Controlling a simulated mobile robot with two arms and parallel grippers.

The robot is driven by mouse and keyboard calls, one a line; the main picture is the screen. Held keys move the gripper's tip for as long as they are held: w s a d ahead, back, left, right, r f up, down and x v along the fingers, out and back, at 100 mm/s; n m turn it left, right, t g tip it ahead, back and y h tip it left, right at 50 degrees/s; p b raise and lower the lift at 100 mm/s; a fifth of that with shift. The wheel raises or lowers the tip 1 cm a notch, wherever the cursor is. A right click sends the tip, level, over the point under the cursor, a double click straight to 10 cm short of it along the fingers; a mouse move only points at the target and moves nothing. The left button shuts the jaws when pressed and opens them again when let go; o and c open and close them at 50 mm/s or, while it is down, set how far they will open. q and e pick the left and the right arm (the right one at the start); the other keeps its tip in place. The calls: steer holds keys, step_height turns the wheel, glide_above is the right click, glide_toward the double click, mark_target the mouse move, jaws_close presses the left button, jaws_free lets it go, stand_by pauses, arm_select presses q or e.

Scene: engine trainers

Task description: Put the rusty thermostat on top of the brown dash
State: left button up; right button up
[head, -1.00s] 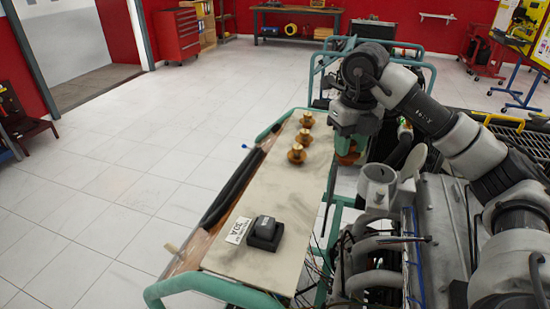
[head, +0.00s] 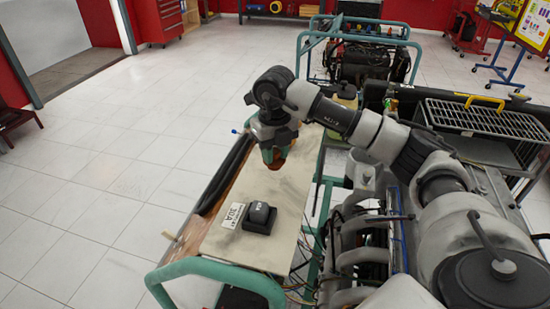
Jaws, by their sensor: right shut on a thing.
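My right gripper (head: 274,150) points down over the far part of the dash panel. It is shut on a rusty brown thermostat (head: 275,161), of which only a little shows below the fingers. The dash (head: 240,180) has a flat tan top and a brown edge along its left side. I cannot tell whether the thermostat touches the dash top. The brass-brown thermostats seen earlier at the far end of the dash are now hidden behind my gripper and arm. My left gripper is not in view.
A black device (head: 260,217) and a white label (head: 233,215) sit on the near part of the dash. A green tube frame (head: 215,267) surrounds it. Engine parts (head: 360,235) stand close on the right. The dash's middle is clear.

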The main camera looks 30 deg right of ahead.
mark_target(275, 161)
step_height(275, 161, down, 2)
steer(key=shift+s+f+p, duration=0.1)
steer(key=shift+f+p, duration=0.15)
steer(key=shift+p, duration=0.25)
steer(key=shift+f, duration=0.45)
steer(key=shift+f, duration=0.15)
steer(key=o, duration=0.9)
steer(key=shift+o, duration=0.2)
